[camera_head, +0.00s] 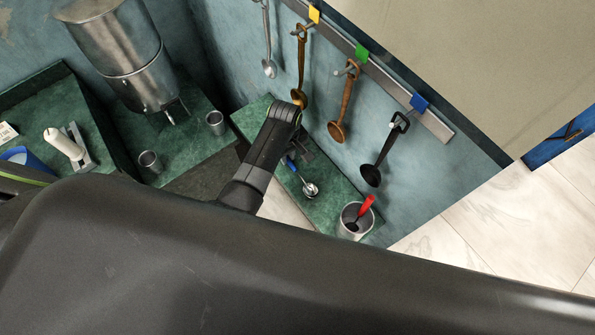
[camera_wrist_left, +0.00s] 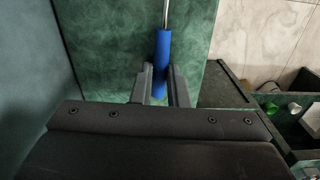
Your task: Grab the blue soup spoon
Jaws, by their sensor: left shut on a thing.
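The blue soup spoon has a blue handle and a round metal bowl (camera_head: 310,190), and it is over the narrow green counter in the head view. In the left wrist view its blue handle (camera_wrist_left: 162,58) stands between my fingers, with the metal shaft running upward out of the picture. My left gripper (camera_head: 294,157) is shut on the blue handle, and its two fingers (camera_wrist_left: 161,80) flank it in the wrist view. I cannot tell whether the spoon still touches the counter. My right gripper is not in view.
A metal cup with a red-handled utensil (camera_head: 366,206) stands at the counter's right end. Several utensils, including a black ladle (camera_head: 371,175), hang from a wall rail (camera_head: 436,127). A metal dispenser (camera_head: 118,55) and small cups (camera_head: 215,122) stand at left.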

